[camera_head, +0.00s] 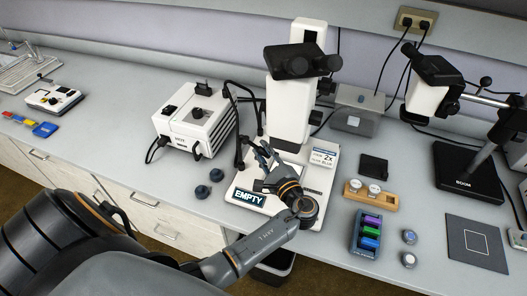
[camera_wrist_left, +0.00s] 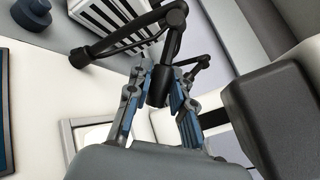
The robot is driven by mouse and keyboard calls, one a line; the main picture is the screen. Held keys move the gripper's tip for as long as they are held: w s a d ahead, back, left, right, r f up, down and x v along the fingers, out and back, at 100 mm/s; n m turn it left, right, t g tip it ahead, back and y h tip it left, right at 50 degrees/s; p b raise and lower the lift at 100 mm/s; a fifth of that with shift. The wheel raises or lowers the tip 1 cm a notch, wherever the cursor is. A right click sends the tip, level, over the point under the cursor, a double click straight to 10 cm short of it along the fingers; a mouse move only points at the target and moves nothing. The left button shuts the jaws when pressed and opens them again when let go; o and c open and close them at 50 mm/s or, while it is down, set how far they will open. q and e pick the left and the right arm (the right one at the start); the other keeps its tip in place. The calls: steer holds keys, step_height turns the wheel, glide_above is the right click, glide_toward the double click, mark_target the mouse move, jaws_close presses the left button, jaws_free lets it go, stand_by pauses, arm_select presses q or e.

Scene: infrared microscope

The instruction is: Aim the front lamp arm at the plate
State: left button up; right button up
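My left gripper (camera_head: 265,158) reaches over the white microscope base plate (camera_head: 318,180), at the foot of the white microscope (camera_head: 290,105). It hides part of the plate. In the left wrist view, the two blue-padded fingers of my left gripper (camera_wrist_left: 159,85) stand on either side of the black head of the front lamp arm (camera_wrist_left: 160,90) and appear closed on it. The jointed front lamp arm runs up to an elbow and back left. A second black lamp arm (camera_wrist_left: 204,62) shows behind it. My right gripper is in neither view.
A white lamp box (camera_head: 195,118) stands left of the microscope, with two dark knobs (camera_head: 202,191) before it. A sign reading EMPTY (camera_head: 249,198) lies at the base's front left. A coloured rack (camera_head: 368,232) and a wooden holder (camera_head: 372,196) stand right.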

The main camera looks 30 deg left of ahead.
arm_select(q)
jaws_close()
steer(key=shift+f, duration=0.1)
steer(key=shift+s+a+f+m+t+y+b, duration=0.15)
steer(key=shift+a+f+m+t+y+b, duration=0.2)
steer(key=shift+f+m+t+b, duration=0.25)
steer(key=shift+r, duration=0.3)
steer(key=o, duration=0.7)
jaws_free()
steer(key=shift+c, duration=0.2)
steer(key=v, duration=1.2)
steer(key=shift+d, duration=0.1)
